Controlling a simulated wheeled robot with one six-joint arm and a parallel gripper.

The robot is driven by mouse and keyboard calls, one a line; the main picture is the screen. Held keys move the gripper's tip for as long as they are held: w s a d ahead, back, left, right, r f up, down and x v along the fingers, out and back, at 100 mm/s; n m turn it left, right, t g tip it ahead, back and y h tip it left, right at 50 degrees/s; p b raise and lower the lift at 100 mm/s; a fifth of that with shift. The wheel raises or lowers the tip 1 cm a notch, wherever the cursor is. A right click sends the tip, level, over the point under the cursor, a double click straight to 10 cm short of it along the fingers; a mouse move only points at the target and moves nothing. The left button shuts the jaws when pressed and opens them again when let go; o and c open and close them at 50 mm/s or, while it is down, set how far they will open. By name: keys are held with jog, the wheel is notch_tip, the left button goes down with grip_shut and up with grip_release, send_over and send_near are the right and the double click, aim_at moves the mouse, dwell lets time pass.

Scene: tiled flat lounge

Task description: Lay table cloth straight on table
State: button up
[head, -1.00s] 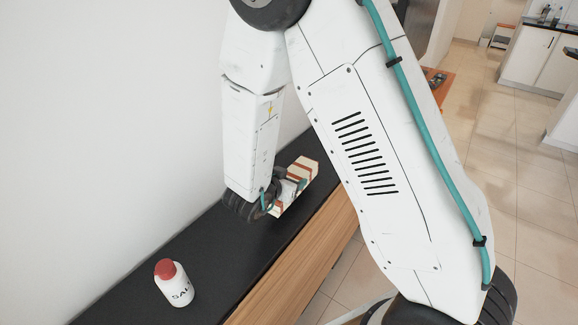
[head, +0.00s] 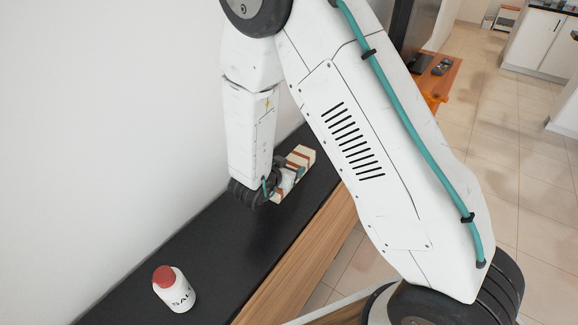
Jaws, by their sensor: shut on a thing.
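The table cloth (head: 301,158) is a folded bundle, cream with reddish-brown stripes. It is above or on the black top of a long wooden sideboard; I cannot tell whether it touches the top. My gripper (head: 287,181) points away from me along the sideboard and is shut on the near end of the cloth. My wrist partly hides the fingers.
A white bottle with a red cap (head: 174,289) stands at the near end of the black sideboard top (head: 215,262), against a white wall. A lower orange-brown wooden table (head: 437,90) with small dark objects is behind my arm. Tiled floor (head: 510,195) is open at right.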

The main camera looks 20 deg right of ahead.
jog(key=o, duration=1.4)
jog(key=v, duration=1.2)
jog(key=w+a+r+n+t+y, duration=0.1)
jog(key=w+a+r+y, duration=0.1)
jog(key=w+r+y, duration=0.15)
jog(key=w+a+r+n+y, duration=0.1)
jog(key=w+a+r+y, duration=0.1)
jog(key=r+y, duration=0.25)
jog(key=s+r+n+g+y, duration=0.1)
jog(key=s+r+n+y, duration=0.35)
jog(key=r, duration=0.45)
jog(key=s+d+r+n+g+h, duration=0.1)
jog(key=s+d+r+g, duration=0.1)
jog(key=s+d, duration=0.3)
jog(key=s+d+r+n+g+h, duration=0.1)
jog(key=s+d, duration=0.4)
jog(key=s, duration=0.7)
jog(key=s+d+r+n+g+h, duration=0.1)
jog(key=s+d+g, duration=0.3)
jog(key=s, duration=0.5)
jog(key=shift+d+r+n, duration=0.35)
jog(key=shift+d+r, duration=0.25)
jog(key=shift+r, duration=0.3)
